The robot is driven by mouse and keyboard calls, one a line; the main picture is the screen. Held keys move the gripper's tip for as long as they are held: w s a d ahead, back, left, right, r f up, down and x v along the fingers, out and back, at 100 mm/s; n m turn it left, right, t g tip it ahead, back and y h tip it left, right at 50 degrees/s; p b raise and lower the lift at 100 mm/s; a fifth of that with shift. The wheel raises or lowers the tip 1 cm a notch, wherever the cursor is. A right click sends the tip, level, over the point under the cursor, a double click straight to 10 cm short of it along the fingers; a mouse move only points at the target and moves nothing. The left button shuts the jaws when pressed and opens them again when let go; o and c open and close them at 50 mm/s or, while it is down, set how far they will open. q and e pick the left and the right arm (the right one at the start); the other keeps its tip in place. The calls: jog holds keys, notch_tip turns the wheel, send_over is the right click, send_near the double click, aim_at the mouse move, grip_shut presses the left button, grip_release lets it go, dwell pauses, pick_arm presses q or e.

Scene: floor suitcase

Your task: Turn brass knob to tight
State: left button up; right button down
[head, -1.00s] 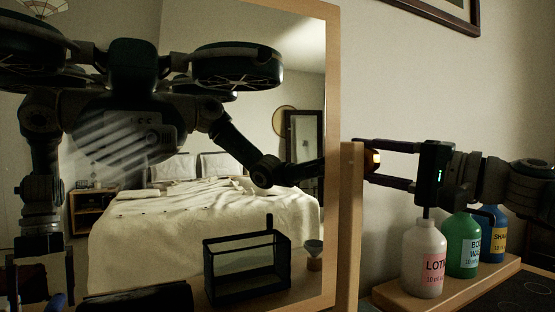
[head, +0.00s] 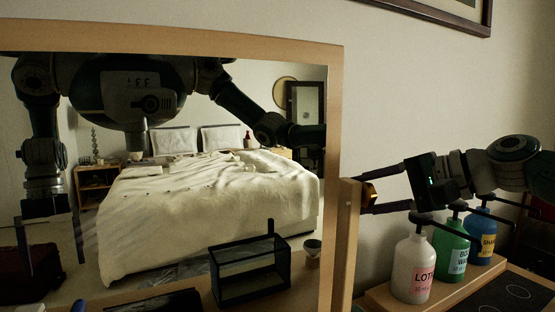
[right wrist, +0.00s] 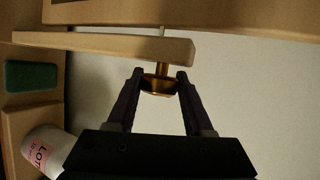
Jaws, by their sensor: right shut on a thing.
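The brass knob (head: 370,192) sits on the wooden post (head: 350,230) at the right side of the mirror (head: 336,130). My right gripper (head: 368,194) is shut on it, one finger on each side, reaching in from the right. In the right wrist view the knob (right wrist: 159,84) is between the fingertips (right wrist: 160,77), on a short brass shaft against the wooden post (right wrist: 110,47). My left gripper (head: 52,240) shows only as a reflection in the mirror at the left, fingers apart and empty.
White lotion (head: 413,268), green (head: 451,240) and blue (head: 483,235) pump bottles stand on a wooden tray (head: 380,296) just below my right gripper. A black-framed glass box (head: 250,275) and the bed appear in the mirror. A picture frame (head: 440,10) hangs above.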

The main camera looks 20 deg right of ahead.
jog(key=shift+r+m+g+h+p, duration=0.3)
jog(key=shift+g+h+p, duration=0.1)
jog(key=shift+g+p, duration=0.65)
pick_arm(q)
jog(key=shift+a+r, duration=0.15)
jog(key=shift+r, duration=1.75)
pick_arm(e)
jog(key=shift+f+g, duration=0.25)
jog(key=shift+g, duration=0.5)
pick_arm(q)
jog(key=shift+p, duration=0.3)
pick_arm(e)
jog(key=shift+f, duration=0.1)
jog(key=shift+c, duration=1.5)
grip_release()
